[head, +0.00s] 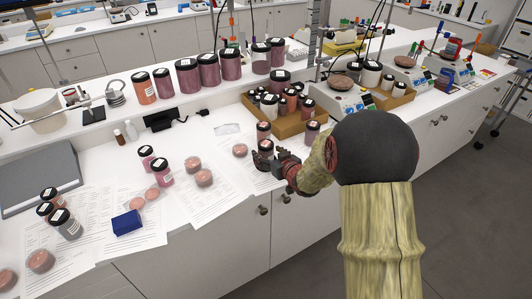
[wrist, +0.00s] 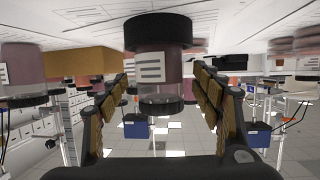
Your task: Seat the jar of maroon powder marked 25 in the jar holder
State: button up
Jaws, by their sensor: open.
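My gripper (head: 268,157) is open at the front of the bench, close beside a small dark-lidded jar (head: 264,147) in the head view. In the wrist view, which looks upside down, a glass jar (wrist: 162,68) with dull maroon contents and a white label stands between the open fingers (wrist: 163,88). A wide black round part is at its upper end in the picture and a black band at its lower end. I cannot tell whether that wide part is a holder. The number 25 is not readable. I cannot make out the jar holder with certainty in the head view.
Another jar (head: 263,130) stands just behind, and one (head: 312,130) to the right. A wooden tray (head: 289,130) of small jars is behind them. Powder dishes (head: 204,177), paper sheets and a blue block (head: 126,222) lie to the left. Larger jars line the raised shelf.

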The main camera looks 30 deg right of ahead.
jog(key=v, duration=0.9)
jog(key=shift+s+r, duration=0.15)
jog(key=shift+s, duration=0.25)
jog(key=s+d+f+m+g+h, duration=0.25)
jog(key=s+d+f+g, duration=0.25)
jog(key=s+f+g, duration=0.45)
jog(key=s+a+r+g+y, duration=0.2)
jog(key=s+a+r, duration=1.1)
jog(key=s+a, duration=0.25)
jog(key=s+a+r+n+t+y, duration=0.1)
jog(key=a+r+n+t, duration=0.2)
jog(key=a+r, duration=0.5)
jog(key=shift+s+a+r, duration=0.15)
jog(key=shift+s+a, duration=0.1)
jog(key=shift+s, duration=0.15)
